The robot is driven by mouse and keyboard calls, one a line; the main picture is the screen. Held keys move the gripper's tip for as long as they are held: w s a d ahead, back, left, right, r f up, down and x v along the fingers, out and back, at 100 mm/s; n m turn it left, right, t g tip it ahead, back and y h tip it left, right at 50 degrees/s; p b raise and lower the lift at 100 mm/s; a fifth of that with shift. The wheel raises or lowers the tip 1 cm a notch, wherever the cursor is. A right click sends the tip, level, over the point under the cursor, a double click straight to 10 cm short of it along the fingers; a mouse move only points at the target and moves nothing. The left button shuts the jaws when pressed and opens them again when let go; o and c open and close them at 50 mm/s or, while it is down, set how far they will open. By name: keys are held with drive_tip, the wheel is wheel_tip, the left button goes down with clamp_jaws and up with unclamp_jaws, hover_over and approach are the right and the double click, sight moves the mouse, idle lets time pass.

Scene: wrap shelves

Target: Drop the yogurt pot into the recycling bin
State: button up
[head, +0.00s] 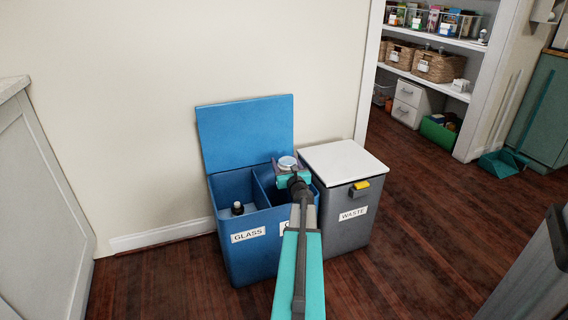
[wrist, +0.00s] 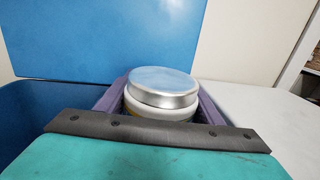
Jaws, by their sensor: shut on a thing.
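The yogurt pot (wrist: 165,92) is white with a shiny silver lid. My gripper (head: 287,166) is shut on it, with purple-grey fingers on both sides in the wrist view. The pot also shows in the head view (head: 287,161), upright over the right compartment of the blue recycling bin (head: 235,258). The bin's blue lid (head: 245,133) stands open against the wall. The left compartment is labelled GLASS and holds a dark bottle (head: 237,208). The right compartment's label is mostly hidden by my arm, as is part of its opening.
A grey waste bin (head: 345,225) with a closed white lid (head: 340,162) stands right beside the blue bin. A white cabinet (head: 50,190) is at the left. Shelves with baskets (head: 437,67) stand back right. The wooden floor at right is mostly clear.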

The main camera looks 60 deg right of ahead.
drive_tip(key=o, duration=1.1)
drive_tip(key=shift+s+a, duration=0.1)
drive_tip(key=shift+s, duration=0.05)
drive_tip(key=p+v, duration=0.2)
drive_tip(key=v, duration=1.1)
drive_tip(key=shift+s+a+p, duration=0.15)
drive_tip(key=shift+p, duration=0.25)
